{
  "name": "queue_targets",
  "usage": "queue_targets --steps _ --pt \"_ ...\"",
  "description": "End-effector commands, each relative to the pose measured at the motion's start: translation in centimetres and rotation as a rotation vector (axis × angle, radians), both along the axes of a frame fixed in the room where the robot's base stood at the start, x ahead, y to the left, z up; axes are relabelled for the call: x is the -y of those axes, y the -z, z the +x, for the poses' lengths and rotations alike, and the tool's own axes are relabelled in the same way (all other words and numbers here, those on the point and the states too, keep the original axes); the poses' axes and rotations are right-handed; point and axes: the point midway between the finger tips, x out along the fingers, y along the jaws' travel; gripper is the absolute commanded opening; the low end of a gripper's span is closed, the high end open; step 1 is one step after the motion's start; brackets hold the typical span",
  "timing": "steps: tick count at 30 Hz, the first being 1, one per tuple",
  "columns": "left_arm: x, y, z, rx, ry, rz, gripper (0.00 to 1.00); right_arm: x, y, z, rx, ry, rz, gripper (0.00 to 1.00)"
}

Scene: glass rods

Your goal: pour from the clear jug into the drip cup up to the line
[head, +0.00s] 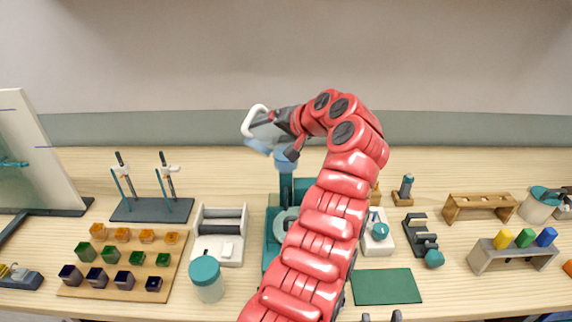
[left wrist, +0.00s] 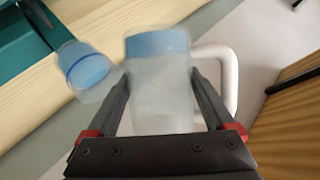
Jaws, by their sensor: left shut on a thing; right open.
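The clear jug (head: 262,138) is held up at the centre of the head view, strongly tilted, its white handle at the upper left. In the left wrist view the jug (left wrist: 160,95) sits between the fingers, with blue liquid at its mouth end. My left gripper (head: 272,125) is shut on the jug. The drip cup (head: 286,160) is just below and right of the jug, on a dark post. My right gripper (head: 381,317) is open and empty at the bottom edge.
My left arm hides part of the teal stand (head: 273,245). A lidded jar (head: 207,279), a white tray (head: 219,217) and a board of coloured blocks (head: 180,262) are to the left. A green mat (head: 386,286) and several small racks are to the right.

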Motion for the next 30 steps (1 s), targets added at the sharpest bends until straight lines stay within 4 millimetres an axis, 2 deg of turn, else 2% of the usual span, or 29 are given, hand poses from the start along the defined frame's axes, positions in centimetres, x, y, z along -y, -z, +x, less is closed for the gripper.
queue_targets --steps 7,13,26,30 --pt "-0.1 0.6 0.5 0.103 -0.001 -0.102 0.17 0.0 2.6 0.0 0.0 0.0 0.0 0.5" --pt "0.0 0.5 0.9 0.183 -0.002 -0.184 0.17 0.0 3.8 0.0 0.001 0.0 0.0 0.5" --pt "0.6 0.7 1.7 0.41 0.0 -0.41 0.17 0.0 7.9 0.0 0.0 0.0 0.0 0.5" --pt "0.8 0.1 1.8 0.434 0.0 -0.438 0.17 0.0 7.7 0.0 0.001 0.0 0.0 0.5"
